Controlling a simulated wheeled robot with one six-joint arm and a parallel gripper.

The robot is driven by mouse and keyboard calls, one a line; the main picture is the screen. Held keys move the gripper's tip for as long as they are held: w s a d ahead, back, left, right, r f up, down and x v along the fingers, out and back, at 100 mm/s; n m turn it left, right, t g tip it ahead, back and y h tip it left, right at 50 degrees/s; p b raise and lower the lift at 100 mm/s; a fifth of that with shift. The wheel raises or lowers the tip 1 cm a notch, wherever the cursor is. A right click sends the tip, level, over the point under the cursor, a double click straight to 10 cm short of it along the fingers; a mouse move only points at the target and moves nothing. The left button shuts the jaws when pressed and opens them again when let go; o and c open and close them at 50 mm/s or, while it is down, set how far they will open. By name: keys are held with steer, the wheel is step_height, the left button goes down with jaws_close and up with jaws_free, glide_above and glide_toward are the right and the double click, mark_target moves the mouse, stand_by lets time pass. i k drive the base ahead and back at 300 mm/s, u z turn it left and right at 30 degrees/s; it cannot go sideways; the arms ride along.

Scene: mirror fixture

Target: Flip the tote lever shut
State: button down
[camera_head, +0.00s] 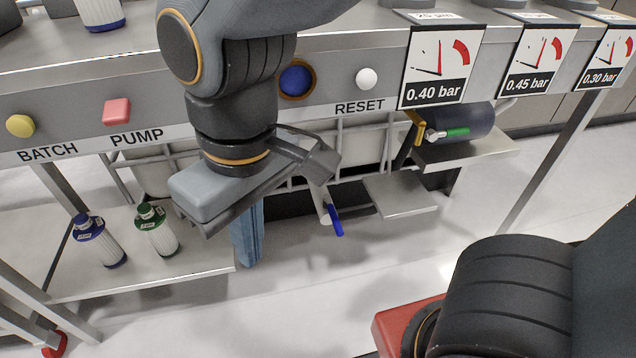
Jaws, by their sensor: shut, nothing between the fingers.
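The tote lever (335,221) is a blue handle below the bench, in the middle of the view. It hangs down, slightly tilted, from a pale valve fitting (326,203). The white tote (362,147) stands behind it in a grey cage, partly hidden by my arm. My gripper (322,164) is shut and empty, above and slightly left of the lever in the picture. It hides part of the valve and cage. I cannot tell whether it touches the fitting; it looks apart from the blue handle.
The bench edge carries a yellow button (20,125), red button (117,110), blue button (296,80) and white button (366,79). Two capped filters stand on a lower left shelf (190,259). A small plate (402,194) and a dark cylinder with green handle (457,132) are right.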

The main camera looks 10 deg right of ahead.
mark_target(339, 232)
steer(key=u, duration=0.05)
steer(key=k, duration=1.3)
steer(key=z, duration=0.05)
